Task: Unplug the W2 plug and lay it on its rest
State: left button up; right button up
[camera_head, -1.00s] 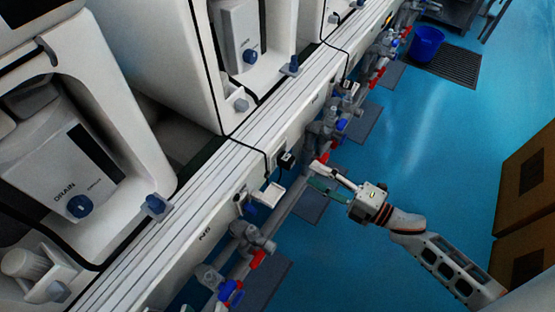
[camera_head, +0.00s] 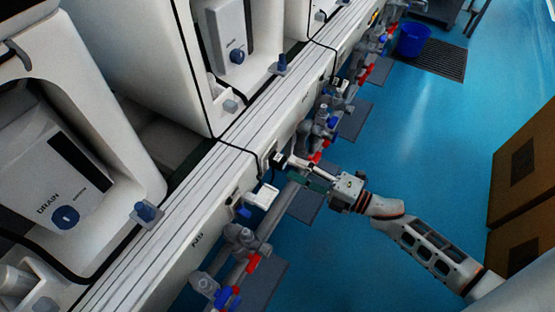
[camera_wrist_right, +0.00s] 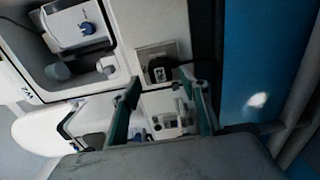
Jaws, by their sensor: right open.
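The black plug (camera_head: 277,159) sits in its socket on the white side rail of the bench, with a black cable running up from it. In the right wrist view the plug (camera_wrist_right: 160,73) is on a grey socket plate, just beyond and between my fingertips. My right gripper (camera_head: 292,167) is open and empty at the front of the plug; I cannot tell if a finger touches it. Its two green-sided fingers also show in the wrist view (camera_wrist_right: 160,86). A small white tray-like bracket (camera_head: 263,196), likely the rest, sticks out below and left of the plug. My left gripper is out of view.
Grey pipes with red and blue valve handles (camera_head: 246,240) run along the rail below the plug. The blue floor (camera_head: 400,130) is open to the right. A blue bucket (camera_head: 413,40) and brown boxes (camera_head: 525,165) stand farther off.

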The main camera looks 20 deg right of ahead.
aim_at(285, 165)
jog(key=x, duration=0.5)
jog(key=shift+w+r, duration=0.1)
dwell(0.5)
jog(key=shift+f, duration=0.25)
jog(key=shift+f+b, duration=0.2)
jog(key=shift+b, duration=0.2)
jog(key=shift+f, duration=0.2)
dwell(0.5)
grip_shut()
jog(key=shift+r, duration=0.1)
